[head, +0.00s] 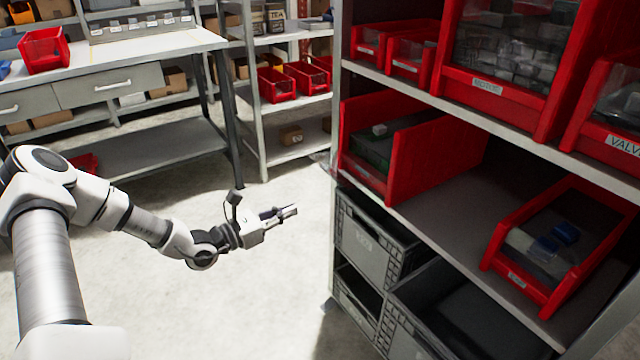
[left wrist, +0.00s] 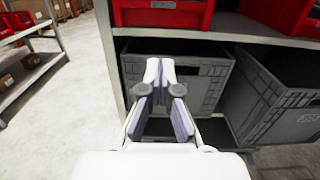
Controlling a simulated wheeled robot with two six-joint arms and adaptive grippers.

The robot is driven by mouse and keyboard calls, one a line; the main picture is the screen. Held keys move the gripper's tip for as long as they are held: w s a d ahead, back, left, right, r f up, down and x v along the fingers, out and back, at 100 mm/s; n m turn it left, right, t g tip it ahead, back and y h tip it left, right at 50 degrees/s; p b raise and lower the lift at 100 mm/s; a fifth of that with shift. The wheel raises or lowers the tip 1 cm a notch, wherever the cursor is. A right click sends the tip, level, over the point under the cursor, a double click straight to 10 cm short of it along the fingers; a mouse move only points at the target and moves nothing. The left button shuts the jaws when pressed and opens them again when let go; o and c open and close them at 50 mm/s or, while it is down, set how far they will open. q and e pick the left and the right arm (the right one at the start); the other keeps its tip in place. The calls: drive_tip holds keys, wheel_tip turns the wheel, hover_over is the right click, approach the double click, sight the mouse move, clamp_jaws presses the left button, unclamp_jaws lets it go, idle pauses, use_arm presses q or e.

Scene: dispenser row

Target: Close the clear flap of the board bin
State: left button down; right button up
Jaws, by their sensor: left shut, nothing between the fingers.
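I cannot read any label as "board". A large red bin (head: 420,158) on the left of the middle shelf holds dark green contents that look like boards. Whether a clear flap on it is open or shut, I cannot tell. In the left wrist view, part of a red bin (left wrist: 162,13) shows on the shelf at the top. My left gripper (head: 290,211) is shut and empty, in free air left of the rack and lower than that bin. It also shows in the left wrist view (left wrist: 159,70), in front of a grey crate. My right gripper is not in view.
Grey crates (head: 365,245) sit below the middle shelf (head: 455,205). Another red bin (head: 512,282) with blue parts stands at the right. The large upper bin (head: 500,92) has a clear front. The rack's upright (head: 338,100) stands left; open floor lies beyond.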

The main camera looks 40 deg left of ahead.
sight(347, 170)
use_arm(q)
drive_tip(key=w+d+r+b, duration=0.2)
drive_tip(key=w+d+r, duration=0.1)
drive_tip(key=w, duration=0.5)
drive_tip(key=shift+w+d+r, duration=0.15)
drive_tip(key=shift+d+r, duration=0.15)
drive_tip(key=shift+r, duration=0.25)
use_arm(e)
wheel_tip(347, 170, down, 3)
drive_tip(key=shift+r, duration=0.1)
